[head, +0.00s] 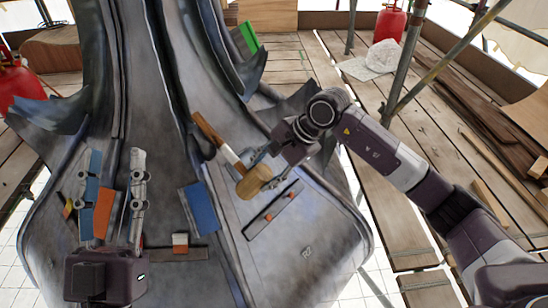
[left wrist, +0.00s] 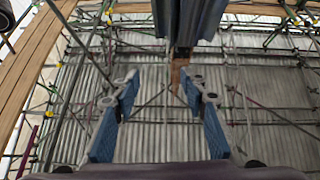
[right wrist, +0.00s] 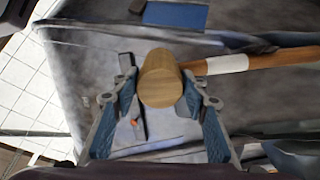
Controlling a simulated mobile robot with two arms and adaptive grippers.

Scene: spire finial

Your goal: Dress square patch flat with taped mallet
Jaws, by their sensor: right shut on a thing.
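The taped mallet has a pale wooden head (head: 253,182) and a brown handle with a white band (head: 229,155). In the right wrist view its round head (right wrist: 162,78) sits between the fingers of my right gripper (head: 257,172), which is shut on it above the grey metal sheet (head: 290,270). The handle (right wrist: 285,56) runs to the right there. My left gripper (head: 115,165) is open over the left of the sheet, with nothing between its fingers in the left wrist view (left wrist: 160,85). A blue rectangular piece (head: 201,208) lies on the sheet. I cannot tell which area is the square patch.
A dark bar with orange dots (head: 273,211) lies below the mallet. An orange-and-white block (head: 180,241) and a dark strip (head: 182,254) are near the blue piece. Scaffold poles (head: 402,65) and planks (head: 385,190) surround the sheet. A red cylinder (head: 389,22) stands behind.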

